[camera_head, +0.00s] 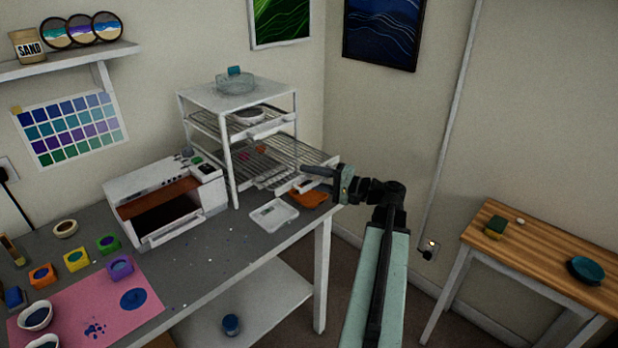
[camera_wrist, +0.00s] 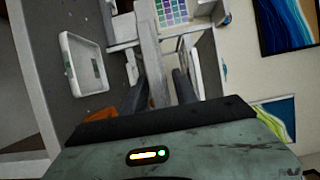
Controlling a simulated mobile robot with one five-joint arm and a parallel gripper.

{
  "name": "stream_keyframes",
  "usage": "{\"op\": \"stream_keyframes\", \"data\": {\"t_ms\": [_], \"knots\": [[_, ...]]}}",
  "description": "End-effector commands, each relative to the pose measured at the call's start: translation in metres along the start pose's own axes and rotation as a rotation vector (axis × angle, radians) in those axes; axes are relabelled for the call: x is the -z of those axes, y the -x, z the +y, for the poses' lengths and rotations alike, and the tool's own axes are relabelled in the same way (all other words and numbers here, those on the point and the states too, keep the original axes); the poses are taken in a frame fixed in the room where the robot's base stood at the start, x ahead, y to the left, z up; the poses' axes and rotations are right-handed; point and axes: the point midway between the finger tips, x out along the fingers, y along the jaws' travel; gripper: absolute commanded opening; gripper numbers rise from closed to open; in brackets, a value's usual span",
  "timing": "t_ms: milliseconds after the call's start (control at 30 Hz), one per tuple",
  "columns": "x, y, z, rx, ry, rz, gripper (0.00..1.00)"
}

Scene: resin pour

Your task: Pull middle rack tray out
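The white rack (camera_head: 228,150) stands on the grey table with wire trays in it. The middle rack tray (camera_head: 316,157) sticks out past the rack's front posts, with a pale handle bar (camera_head: 272,180) on its front. My gripper (camera_head: 303,178) is at the tray's front right, its two dark fingers apart and pointing toward the handle. In the wrist view a pale bar (camera_wrist: 150,45) runs up to my open fingers (camera_wrist: 172,88). I cannot tell whether they touch it.
A white oven-like box (camera_head: 166,200) stands left of the rack. An upper tray (camera_head: 262,127) holds a round dish. A wooden table (camera_head: 545,255) stands at right.

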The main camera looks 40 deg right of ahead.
Motion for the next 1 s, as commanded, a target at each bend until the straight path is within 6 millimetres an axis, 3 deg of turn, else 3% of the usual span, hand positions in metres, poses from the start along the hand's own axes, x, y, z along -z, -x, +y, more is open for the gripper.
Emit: {"op": "stream_keyframes", "data": {"t_ms": [133,300,500,1000], "knots": [[0.000,0.014,0.000,-0.001,0.000,0.003,0.35],[0.001,0.049,0.000,0.000,0.000,0.004,0.35],[0.000,0.075,0.000,0.001,0.000,0.002,0.35],[0.000,0.079,0.000,0.000,0.000,0.001,0.35]]}}
